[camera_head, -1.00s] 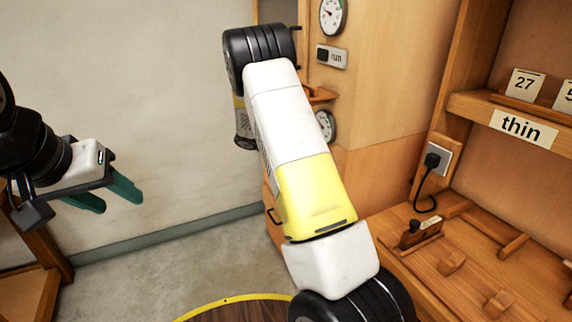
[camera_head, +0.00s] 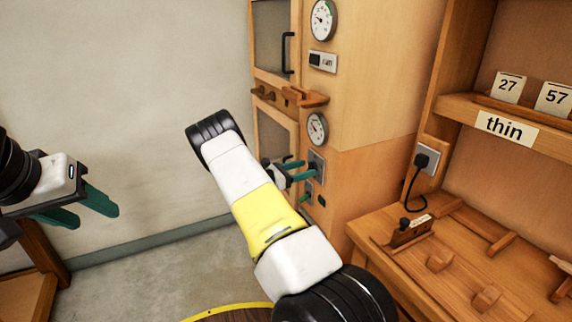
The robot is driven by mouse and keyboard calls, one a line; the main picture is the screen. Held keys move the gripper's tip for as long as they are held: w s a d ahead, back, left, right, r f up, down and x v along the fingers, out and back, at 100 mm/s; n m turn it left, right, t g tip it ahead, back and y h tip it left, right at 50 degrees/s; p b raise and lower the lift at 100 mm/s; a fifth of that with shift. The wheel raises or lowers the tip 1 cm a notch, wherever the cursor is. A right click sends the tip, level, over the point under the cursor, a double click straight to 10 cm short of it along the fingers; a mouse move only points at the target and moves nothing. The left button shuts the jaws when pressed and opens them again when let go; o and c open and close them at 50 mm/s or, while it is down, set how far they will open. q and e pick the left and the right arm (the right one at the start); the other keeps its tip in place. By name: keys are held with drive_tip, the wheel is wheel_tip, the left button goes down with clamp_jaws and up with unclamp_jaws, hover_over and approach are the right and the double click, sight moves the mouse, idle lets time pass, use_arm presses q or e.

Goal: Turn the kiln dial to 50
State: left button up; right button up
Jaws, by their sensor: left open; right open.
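The wooden kiln cabinet (camera_head: 370,80) stands right of centre. Its side carries a round upper gauge (camera_head: 323,19), a small panel with a "run" label (camera_head: 322,61), and a round lower gauge (camera_head: 317,128). Below them is a grey square plate (camera_head: 318,160), partly behind my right gripper (camera_head: 308,169). That gripper is open, its teal fingers reaching toward the plate; I cannot tell whether they touch it. The dial's knob and its setting cannot be made out. My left gripper (camera_head: 97,217) is open and empty at the far left, away from the kiln.
Wooden latch parts (camera_head: 305,97) stick out between the kiln doors. A workbench (camera_head: 400,270) with wooden blocks stands at right. Above it is a shelf with a "thin" label (camera_head: 505,127) and cards 27 and 57. A socket (camera_head: 427,160) holds a black plug. The left wall side is clear.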

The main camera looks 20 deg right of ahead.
drive_tip(key=shift+d, duration=0.7)
clamp_jaws()
